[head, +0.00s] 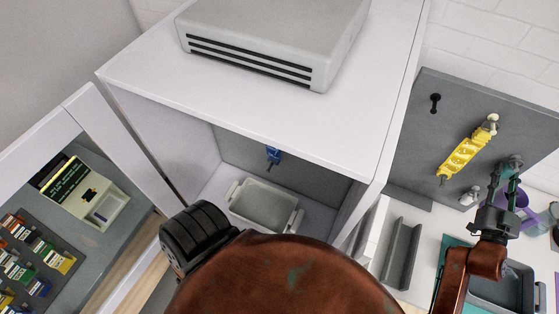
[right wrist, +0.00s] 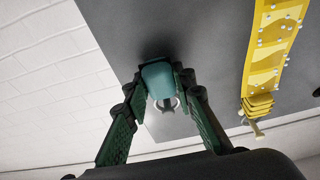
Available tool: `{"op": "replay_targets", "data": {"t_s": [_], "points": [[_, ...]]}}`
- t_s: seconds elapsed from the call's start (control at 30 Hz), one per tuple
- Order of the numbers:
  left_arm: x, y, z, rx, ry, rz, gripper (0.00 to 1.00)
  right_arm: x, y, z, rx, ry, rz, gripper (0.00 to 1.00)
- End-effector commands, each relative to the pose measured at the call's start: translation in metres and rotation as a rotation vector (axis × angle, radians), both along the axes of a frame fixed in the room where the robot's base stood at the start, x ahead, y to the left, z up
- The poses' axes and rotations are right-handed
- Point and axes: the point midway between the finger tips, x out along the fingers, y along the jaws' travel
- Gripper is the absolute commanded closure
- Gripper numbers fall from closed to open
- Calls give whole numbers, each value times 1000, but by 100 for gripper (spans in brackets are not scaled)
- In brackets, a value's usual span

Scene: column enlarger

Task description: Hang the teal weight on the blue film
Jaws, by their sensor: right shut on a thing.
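The blue film (head: 273,155) hangs at the back inside the white cabinet, above a grey tray; only a small part of it shows. The teal weight (head: 512,163) is at the grey panel on the right. My right gripper (head: 508,178) is shut on it. In the right wrist view the teal weight (right wrist: 157,78) sits between the tips of my right gripper (right wrist: 160,85), with a metal ring showing beside it. Whether the weight touches the panel I cannot tell. My left gripper is not in view.
A yellow film strip (head: 466,152) hangs on the grey panel (head: 420,145), left of my right gripper. A grey tray (head: 262,208) lies in the white cabinet (head: 240,110). A purple container (head: 520,204) and a dark grey tray (head: 510,290) stand near my right gripper.

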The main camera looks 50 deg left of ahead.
Motion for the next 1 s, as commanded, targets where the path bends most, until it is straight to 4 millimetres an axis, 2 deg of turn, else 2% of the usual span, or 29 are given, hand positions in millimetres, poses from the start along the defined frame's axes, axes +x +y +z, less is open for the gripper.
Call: {"op": "replay_targets", "data": {"t_s": [0.63,1.0], "points": [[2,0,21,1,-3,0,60,-28,-11,3,1,-2,0,100],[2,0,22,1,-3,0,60,-30,-12,2,0,-1,0,100]]}}
